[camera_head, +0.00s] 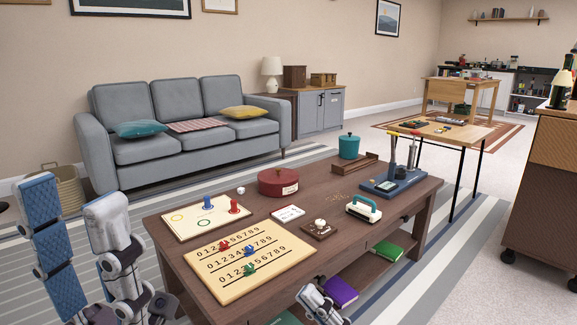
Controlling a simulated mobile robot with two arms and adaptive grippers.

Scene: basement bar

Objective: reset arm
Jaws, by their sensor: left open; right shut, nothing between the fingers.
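My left gripper (155,306) is at the lower left, in front of the left end of the brown coffee table (330,232). It is open and partly cut off by the bottom edge; nothing shows in it. My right gripper (323,306) is at the bottom centre, by the near side of the table. It is shut and empty. Both grippers appear apart from the things on the tabletop.
A number board (285,256), ring board (186,231), red pot (278,181), teal canister (348,146) and blue tool stand (405,183) are on the table. Books (340,291) lie on its shelf. A grey sofa (190,146) stands behind. Carpet (470,285) is clear at right.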

